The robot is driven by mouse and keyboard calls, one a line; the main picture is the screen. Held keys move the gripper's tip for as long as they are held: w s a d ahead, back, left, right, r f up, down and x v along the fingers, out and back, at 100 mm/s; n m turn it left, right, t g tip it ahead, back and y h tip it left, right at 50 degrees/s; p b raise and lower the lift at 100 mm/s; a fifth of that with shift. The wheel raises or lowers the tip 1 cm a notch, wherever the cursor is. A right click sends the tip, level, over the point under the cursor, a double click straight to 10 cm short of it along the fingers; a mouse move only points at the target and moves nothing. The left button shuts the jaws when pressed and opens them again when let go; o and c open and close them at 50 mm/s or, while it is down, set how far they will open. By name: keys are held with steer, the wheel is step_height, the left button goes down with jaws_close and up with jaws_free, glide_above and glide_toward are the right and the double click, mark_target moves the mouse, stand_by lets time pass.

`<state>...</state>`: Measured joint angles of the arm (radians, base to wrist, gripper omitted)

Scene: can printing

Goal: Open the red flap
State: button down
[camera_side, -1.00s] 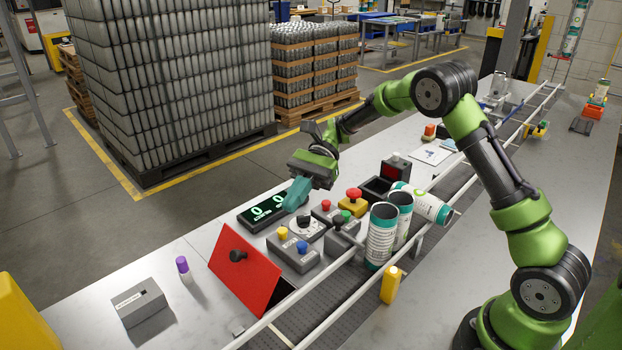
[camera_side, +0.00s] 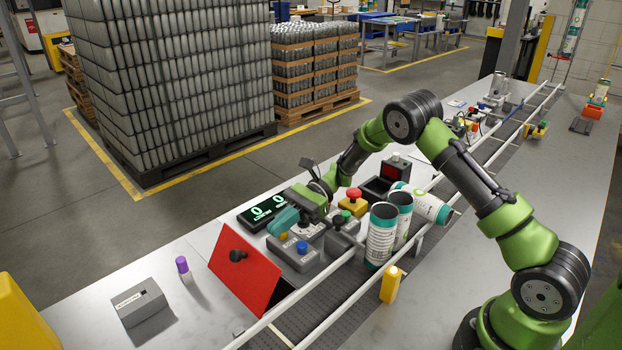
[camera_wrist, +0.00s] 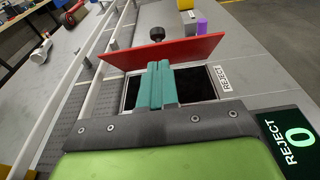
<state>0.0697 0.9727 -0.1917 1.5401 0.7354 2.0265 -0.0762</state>
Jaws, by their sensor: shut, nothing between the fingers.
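The red flap (camera_side: 246,268) is a flat red panel with a black knob (camera_side: 237,255). It stands tilted at the near end of the bench, beside the conveyor rail. In the wrist view the flap (camera_wrist: 170,51) rises behind a dark opening (camera_wrist: 194,84) with a "REJECT" label (camera_wrist: 221,79). My gripper (camera_side: 273,228) is shut and empty, its teal fingers above the button boxes, behind the flap. In the wrist view the fingers (camera_wrist: 157,72) point at the flap over the opening. I cannot tell whether they touch it.
Button boxes (camera_side: 291,253) and a counter display (camera_side: 264,211) lie around my gripper. A purple-capped marker (camera_side: 184,268) and a grey box (camera_side: 139,302) are left of the flap.

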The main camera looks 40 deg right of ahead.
mark_target(240, 253)
steer(key=shift+a+f, duration=0.2)
steer(key=shift+a, duration=0.9)
steer(key=shift+a+f, duration=0.2)
steer(key=shift+a, duration=0.85)
steer(key=shift+r, duration=0.1)
steer(key=a+r+h, duration=0.1)
steer(key=a+h, duration=0.1)
steer(key=a+r+h, duration=0.2)
steer(key=shift+a, duration=0.25)
steer(key=shift+a+r+h, duration=0.3)
steer(key=shift+a+r, duration=0.1)
steer(key=shift+a, duration=0.45)
